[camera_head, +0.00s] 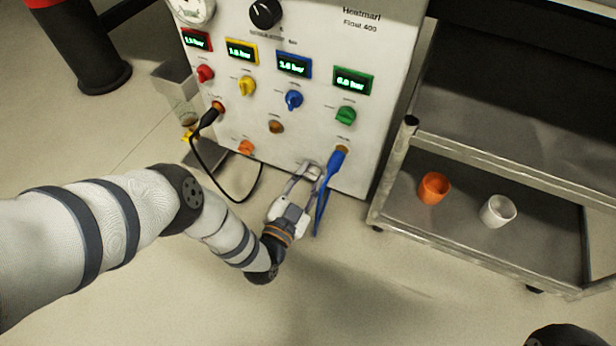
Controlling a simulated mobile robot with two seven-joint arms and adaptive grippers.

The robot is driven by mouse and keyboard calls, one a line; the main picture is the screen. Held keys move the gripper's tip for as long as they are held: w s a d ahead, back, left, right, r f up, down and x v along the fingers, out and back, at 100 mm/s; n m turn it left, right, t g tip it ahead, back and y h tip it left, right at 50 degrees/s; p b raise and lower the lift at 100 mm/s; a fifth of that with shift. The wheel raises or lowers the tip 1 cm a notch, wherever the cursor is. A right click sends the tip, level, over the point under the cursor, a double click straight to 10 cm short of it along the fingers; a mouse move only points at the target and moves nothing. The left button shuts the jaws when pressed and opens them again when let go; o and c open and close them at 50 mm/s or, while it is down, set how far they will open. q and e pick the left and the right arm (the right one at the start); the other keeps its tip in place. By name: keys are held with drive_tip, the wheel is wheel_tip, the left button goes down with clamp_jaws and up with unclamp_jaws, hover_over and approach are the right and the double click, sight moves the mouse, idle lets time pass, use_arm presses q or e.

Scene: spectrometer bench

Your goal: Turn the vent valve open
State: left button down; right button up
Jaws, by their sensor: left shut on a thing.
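The white instrument panel (312,123) stands ahead with its lower edge near the floor. My left gripper (306,174) reaches up to the panel's lower edge, left of the blue plug. It is shut on a small pale piece there, apparently the vent valve (313,171). The fingers hide most of the valve, so I cannot tell how far it is turned. My right gripper is not in view.
A blue plug with its cable (334,164) hangs close right of the gripper. A black cable (204,164) loops to its left. Coloured knobs and lit displays sit above. A metal cart (470,215) at right carries an orange cup (433,188) and a white cup (497,211).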

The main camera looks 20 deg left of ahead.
use_arm(q)
drive_tip(key=m+p, duration=0.1)
drive_tip(key=m, duration=0.2)
drive_tip(key=shift+r+m, duration=0.1)
drive_tip(key=shift+m, duration=0.2)
drive_tip(key=m, duration=0.3)
drive_tip(key=shift+m+p, duration=0.3)
drive_tip(key=shift+p, duration=0.05)
drive_tip(key=shift+m, duration=4)
drive_tip(key=c, duration=1.2)
unclamp_jaws()
drive_tip(key=shift+s, duration=0.15)
